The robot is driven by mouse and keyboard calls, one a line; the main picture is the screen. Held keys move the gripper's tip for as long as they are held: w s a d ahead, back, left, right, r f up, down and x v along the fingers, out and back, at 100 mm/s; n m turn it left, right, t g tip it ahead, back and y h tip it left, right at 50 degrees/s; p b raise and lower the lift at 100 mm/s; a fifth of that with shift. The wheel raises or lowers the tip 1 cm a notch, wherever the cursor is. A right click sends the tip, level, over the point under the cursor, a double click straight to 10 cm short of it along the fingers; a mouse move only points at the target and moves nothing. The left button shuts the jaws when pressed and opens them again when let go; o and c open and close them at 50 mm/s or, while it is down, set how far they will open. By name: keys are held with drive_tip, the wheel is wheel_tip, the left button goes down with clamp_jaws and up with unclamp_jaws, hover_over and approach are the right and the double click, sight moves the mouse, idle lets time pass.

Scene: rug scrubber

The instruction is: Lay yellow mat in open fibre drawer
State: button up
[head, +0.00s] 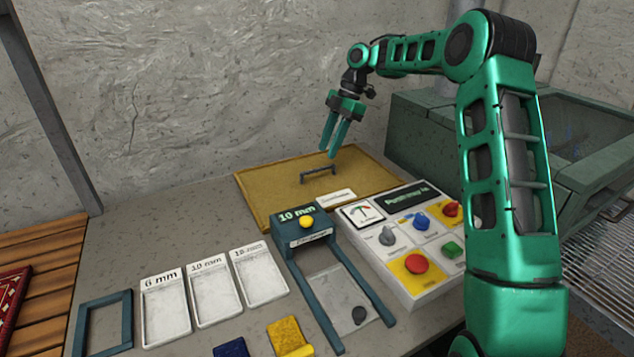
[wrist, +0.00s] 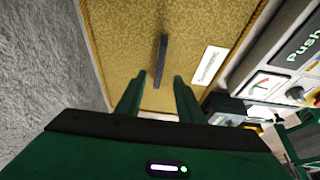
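A small yellow textured mat (head: 284,333) with a smooth yellow tab lies at the front edge of the bench, partly cut off by the head view's edge. Behind it to the right stands a blue-grey unit marked 10 mm (head: 290,226), with a yellow knob on top. A pale open drawer-like tray (head: 327,290) extends forward from it between two rails, bearing a dark oval piece. My gripper (head: 329,157) is open and empty above a gold textured panel (head: 262,197). The panel's dark bar handle (wrist: 162,55) appears between and beyond my fingertips in the wrist view, apparently without contact.
White trays marked 6 mm (head: 165,312), 10 mm and apparently 18 mm stand left of the unit. A blue mat (head: 231,347) lies beside the yellow one. A control panel (head: 410,240) with knobs and buttons stands right. A green basin (head: 420,130) is behind my arm.

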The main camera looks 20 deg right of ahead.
sight(319, 168)
drive_tip(key=x, duration=0.5)
drive_tip(key=shift+a+f, duration=0.1)
drive_tip(key=shift+a, duration=0.15)
drive_tip(key=shift+a+f, duration=0.25)
drive_tip(key=shift+f, duration=0.35)
drive_tip(key=shift+f, duration=0.3)
drive_tip(key=shift+c, duration=0.3)
clamp_jaws()
idle(1.1)
